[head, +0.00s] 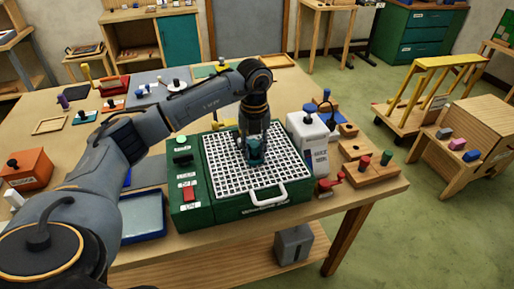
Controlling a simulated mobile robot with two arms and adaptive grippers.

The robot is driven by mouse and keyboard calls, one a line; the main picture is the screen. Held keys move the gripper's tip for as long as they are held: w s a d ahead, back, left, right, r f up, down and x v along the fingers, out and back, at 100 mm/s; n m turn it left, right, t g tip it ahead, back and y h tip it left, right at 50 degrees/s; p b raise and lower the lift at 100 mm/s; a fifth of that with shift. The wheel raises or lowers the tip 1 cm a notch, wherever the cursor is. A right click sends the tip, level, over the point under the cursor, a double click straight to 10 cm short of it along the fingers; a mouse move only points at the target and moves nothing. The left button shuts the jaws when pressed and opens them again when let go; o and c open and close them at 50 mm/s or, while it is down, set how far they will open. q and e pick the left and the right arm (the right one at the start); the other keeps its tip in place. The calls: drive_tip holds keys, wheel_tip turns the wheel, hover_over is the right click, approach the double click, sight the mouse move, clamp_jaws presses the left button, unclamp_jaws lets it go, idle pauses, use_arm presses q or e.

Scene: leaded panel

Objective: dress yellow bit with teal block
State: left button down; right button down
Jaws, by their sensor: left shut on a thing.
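My left gripper (254,145) points down over the white grid of the green machine (240,210). It is shut on a small dark teal block (256,158), held at or just above the grid. I cannot tell whether the block touches the grid or a bit. A small yellow piece (218,125) shows at the back edge of the machine, partly hidden by my arm. I cannot tell whether it is the yellow bit. My right gripper is not in view.
A blue tray (143,216) sits to the left. An orange box (27,168) is at the far left.

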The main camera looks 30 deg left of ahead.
use_arm(q)
drive_tip(key=shift+s+a, duration=0.2)
drive_tip(key=shift+a, duration=0.05)
idle(0.3)
drive_tip(key=shift+s+a, duration=0.25)
drive_tip(key=shift+w+d, duration=0.15)
idle(0.5)
drive_tip(key=shift+w+d, duration=0.35)
drive_tip(key=shift+w, duration=0.05)
drive_tip(key=shift+w+d, duration=0.15)
idle(0.3)
drive_tip(key=shift+w+d, duration=0.3)
drive_tip(key=shift+w, duration=0.05)
drive_tip(key=shift+s, duration=0.1)
